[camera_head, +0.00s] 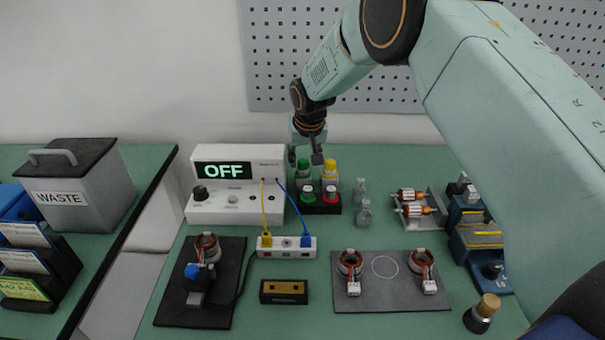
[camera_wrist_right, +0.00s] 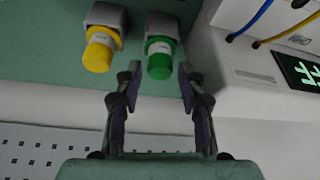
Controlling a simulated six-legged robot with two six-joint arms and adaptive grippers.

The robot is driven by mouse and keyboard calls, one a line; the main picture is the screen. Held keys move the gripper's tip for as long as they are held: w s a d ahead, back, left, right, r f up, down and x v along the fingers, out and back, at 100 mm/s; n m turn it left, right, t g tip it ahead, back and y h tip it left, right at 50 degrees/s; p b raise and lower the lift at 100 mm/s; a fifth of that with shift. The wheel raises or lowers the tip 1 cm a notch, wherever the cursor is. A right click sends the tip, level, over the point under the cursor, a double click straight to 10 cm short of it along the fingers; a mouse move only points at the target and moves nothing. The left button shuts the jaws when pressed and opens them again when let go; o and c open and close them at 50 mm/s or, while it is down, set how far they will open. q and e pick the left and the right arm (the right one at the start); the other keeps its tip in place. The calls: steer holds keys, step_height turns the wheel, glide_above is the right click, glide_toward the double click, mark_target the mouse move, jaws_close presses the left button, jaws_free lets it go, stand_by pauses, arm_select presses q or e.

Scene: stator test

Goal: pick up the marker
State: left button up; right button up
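No thing is plainly labelled as the marker. My right gripper (camera_head: 305,156) is open and empty, close to the green piece, with a gap between the fingers (camera_wrist_right: 158,78). My left gripper is not in view.
A black button box (camera_head: 319,206) with red and green buttons stands in front of the caps. The white box (camera_head: 230,205) reading OFF is left of it. Small grey pieces (camera_head: 364,214) stand right. A power strip (camera_head: 286,252) and motor parts lie in front.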

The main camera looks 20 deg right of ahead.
mark_target(303, 174)
steer(key=x, duration=0.2)
steer(key=shift+f, duration=0.3)
steer(key=shift+w, duration=0.15)
steer(key=shift+f, duration=0.1)
steer(key=c, duration=0.6)
jaws_close()
